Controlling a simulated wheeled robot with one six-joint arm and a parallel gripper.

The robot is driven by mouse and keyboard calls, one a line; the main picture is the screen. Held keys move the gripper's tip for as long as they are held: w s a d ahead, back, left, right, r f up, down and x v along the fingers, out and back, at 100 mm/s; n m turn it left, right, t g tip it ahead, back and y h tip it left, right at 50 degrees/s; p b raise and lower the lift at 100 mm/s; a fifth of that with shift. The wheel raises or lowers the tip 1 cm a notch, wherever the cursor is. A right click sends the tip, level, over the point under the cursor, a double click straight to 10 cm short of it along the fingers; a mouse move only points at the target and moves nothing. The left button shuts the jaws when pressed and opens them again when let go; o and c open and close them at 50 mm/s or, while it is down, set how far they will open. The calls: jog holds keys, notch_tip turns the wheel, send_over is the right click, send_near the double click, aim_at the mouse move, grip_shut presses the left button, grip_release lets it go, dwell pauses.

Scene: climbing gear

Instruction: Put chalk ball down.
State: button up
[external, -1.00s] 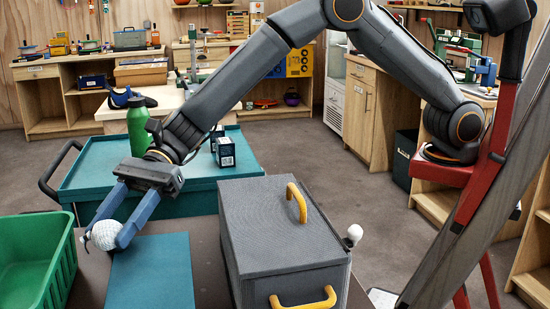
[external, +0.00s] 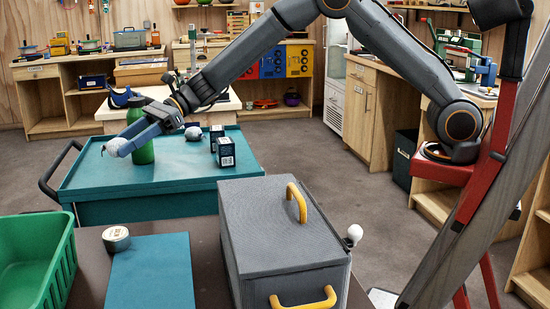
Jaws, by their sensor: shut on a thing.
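The chalk ball (external: 118,148), white and rough, is between the fingers of my gripper (external: 121,144), which is shut on it. The ball is over the left far part of the teal cart top (external: 85,178), just left of a green bottle (external: 141,151). Its underside seems clear of the cart, but the gap is hard to judge. My blue fingers cross in front of the bottle's middle and hide part of it.
On the cart, a pale rounded thing (external: 193,133) and two dark boxes (external: 225,152) stand right of the bottle. In front are a green crate (external: 35,262), a tape roll (external: 116,238), a teal mat (external: 150,275) and a grey case (external: 285,240). The cart's front left is bare.

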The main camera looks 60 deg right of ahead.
jog(key=m+t, duration=0.1)
send_over(139, 177)
jog(key=shift+h, duration=0.3)
notch_tip(139, 177, down, 9)
jog(key=shift+d+f+p, duration=0.1)
jog(key=shift+f+p, duration=0.1)
jog(key=shift+p, duration=0.4)
jog(key=shift+f, duration=0.1)
jog(key=o, duration=1)
jog(key=shift+o, duration=0.3)
jog(key=shift+r, duration=0.2)
jog(key=b+v, duration=0.1)
jog(key=v, duration=1.1)
jog(key=shift+s+f, duration=0.1)
jog(key=shift+f, duration=0.05)
